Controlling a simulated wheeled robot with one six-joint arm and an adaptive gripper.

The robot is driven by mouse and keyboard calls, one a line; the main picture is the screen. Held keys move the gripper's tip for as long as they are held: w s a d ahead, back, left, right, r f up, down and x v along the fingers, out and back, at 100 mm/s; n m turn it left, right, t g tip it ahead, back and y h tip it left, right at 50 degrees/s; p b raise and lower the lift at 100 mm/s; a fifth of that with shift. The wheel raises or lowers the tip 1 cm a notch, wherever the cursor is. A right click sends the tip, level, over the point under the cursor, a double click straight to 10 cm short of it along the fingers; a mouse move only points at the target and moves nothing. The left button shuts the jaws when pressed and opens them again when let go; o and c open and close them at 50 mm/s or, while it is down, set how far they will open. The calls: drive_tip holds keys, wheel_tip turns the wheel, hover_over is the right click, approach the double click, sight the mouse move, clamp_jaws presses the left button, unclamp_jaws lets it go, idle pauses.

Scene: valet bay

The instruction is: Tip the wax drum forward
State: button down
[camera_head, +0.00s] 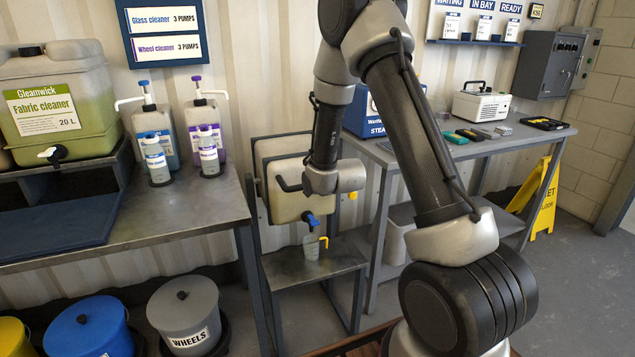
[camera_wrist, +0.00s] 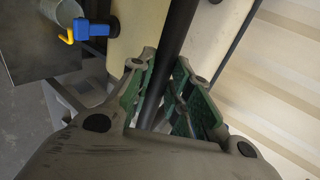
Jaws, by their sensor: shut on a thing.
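The wax drum (camera_head: 285,205) is a cream container in a dark-framed stand at the middle of the head view, partly hidden by my arm. It looks near upright; any slight tilt is hard to tell. A blue tap (camera_head: 312,220) is at its lower front and also shows in the wrist view (camera_wrist: 92,28). A dark handle bar (camera_wrist: 180,35) runs along the drum (camera_wrist: 128,30) in the wrist view. My gripper (camera_wrist: 166,68) has its green-padded fingers either side of this bar, shut on it. My wrist hides the fingers in the head view.
A small jug (camera_head: 311,247) with a yellow handle stands below the tap on a low metal table (camera_head: 290,270). A bench with bottles (camera_head: 180,215) is at left, another bench (camera_head: 460,150) at right. Lidded buckets (camera_head: 188,305) and a yellow floor sign (camera_head: 545,195) stand on the floor.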

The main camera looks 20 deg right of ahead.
drive_tip(key=shift+s+f, duration=0.35)
drive_tip(key=shift+f, duration=0.2)
drive_tip(key=shift+s+f, duration=0.35)
drive_tip(key=shift+f, duration=0.2)
drive_tip(key=c, duration=1.3)
unclamp_jaws()
drive_tip(key=shift+w+f, duration=0.1)
drive_tip(key=v, duration=0.8)
drive_tip(key=r+v, duration=0.1)
drive_tip(key=v, duration=0.3)
drive_tip(key=shift+w+f, duration=0.1)
drive_tip(key=shift+w, duration=0.25)
